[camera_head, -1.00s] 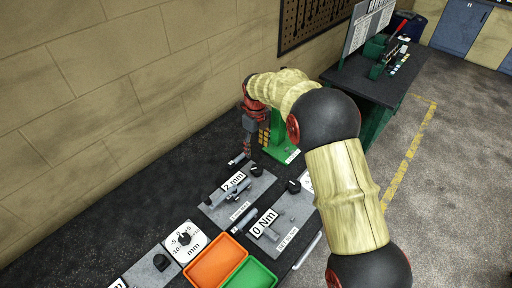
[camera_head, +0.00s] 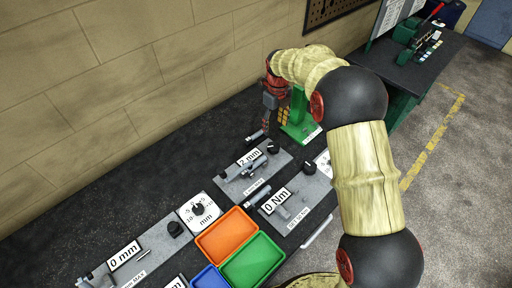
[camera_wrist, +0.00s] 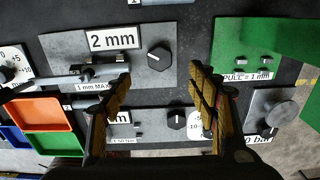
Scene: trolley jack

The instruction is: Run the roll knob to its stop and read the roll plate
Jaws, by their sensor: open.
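No label that I can read says "roll", so I cannot tell which knob and plate are the roll ones. In the wrist view a black knob (camera_wrist: 160,56) with a white pointer line sits on a grey plate (camera_wrist: 62,44) with a "2 mm" sign (camera_wrist: 112,39) and a "1 mm MAX" label. This knob (camera_head: 273,147) and its sign (camera_head: 250,157) also show in the head view. My gripper (camera_wrist: 160,80) is open and empty, its yellow-padded fingers to either side of the knob in the wrist picture, apart from it. My gripper (camera_head: 267,112) is partly hidden in the head view.
A "0 Nm" plate (camera_head: 277,201) and a "0 mm" plate (camera_head: 124,255) have their own knobs. A dial (camera_head: 199,211) stands near orange (camera_head: 228,234) and green (camera_head: 253,260) trays. A green fixture (camera_head: 298,122) is close to my gripper. The brick wall borders the bench.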

